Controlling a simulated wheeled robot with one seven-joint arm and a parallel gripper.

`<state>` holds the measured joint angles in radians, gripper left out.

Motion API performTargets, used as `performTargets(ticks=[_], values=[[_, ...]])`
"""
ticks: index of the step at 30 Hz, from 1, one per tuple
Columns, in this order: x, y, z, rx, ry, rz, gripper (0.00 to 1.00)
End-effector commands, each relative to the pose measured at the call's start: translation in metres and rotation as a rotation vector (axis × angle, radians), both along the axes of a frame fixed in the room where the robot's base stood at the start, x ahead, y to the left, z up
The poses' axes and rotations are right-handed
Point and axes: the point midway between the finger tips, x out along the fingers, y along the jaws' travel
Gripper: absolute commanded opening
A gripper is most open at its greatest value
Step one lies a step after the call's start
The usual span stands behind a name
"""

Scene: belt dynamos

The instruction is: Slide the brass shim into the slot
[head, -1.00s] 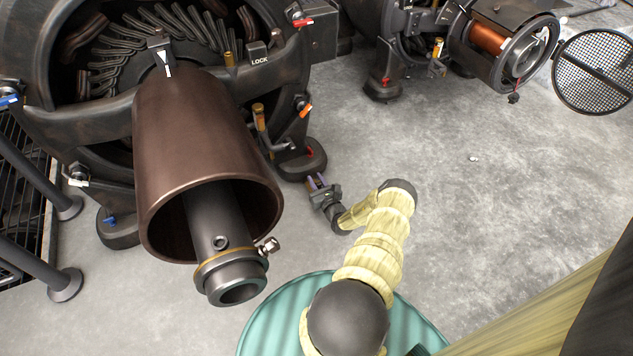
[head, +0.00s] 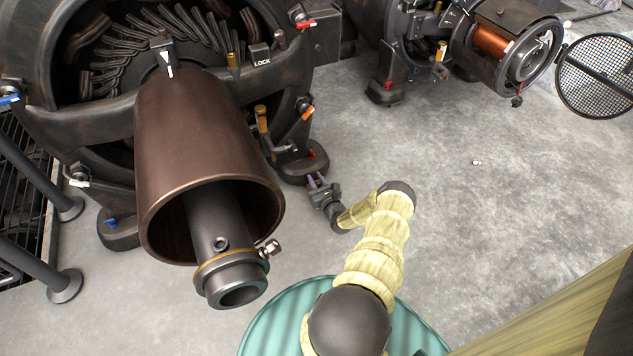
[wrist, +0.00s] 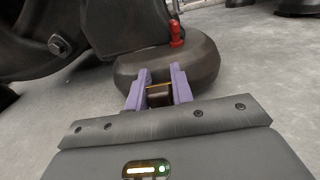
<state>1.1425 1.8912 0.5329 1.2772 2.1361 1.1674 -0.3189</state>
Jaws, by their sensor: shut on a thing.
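My gripper (head: 316,181) is low over the floor, just in front of a round dark machine foot (head: 302,163). In the wrist view its two purple fingers (wrist: 160,88) are shut on a small dark piece with a brass-coloured edge, which I take for the brass shim (wrist: 159,96). The foot (wrist: 172,65) is straight ahead of the fingertips, with a red pin (wrist: 176,34) on top. I cannot tell whether the shim touches the foot. The slot cannot be made out in either view.
A large dark dynamo with a brown cylinder (head: 205,150) stands left of my arm. A lever (head: 273,148) hangs above the foot. A teal ribbed drum top (head: 275,325) is under my arm. Another machine (head: 490,45) stands at the back right.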

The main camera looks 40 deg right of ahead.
Motion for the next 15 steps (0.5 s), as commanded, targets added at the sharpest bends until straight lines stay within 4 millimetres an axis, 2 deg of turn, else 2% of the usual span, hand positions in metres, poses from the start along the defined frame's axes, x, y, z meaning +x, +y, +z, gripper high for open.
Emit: performTargets(ticks=[15], values=[[0.0105,-0.0028,0.0,-0.001,-0.001,0.0,0.0]])
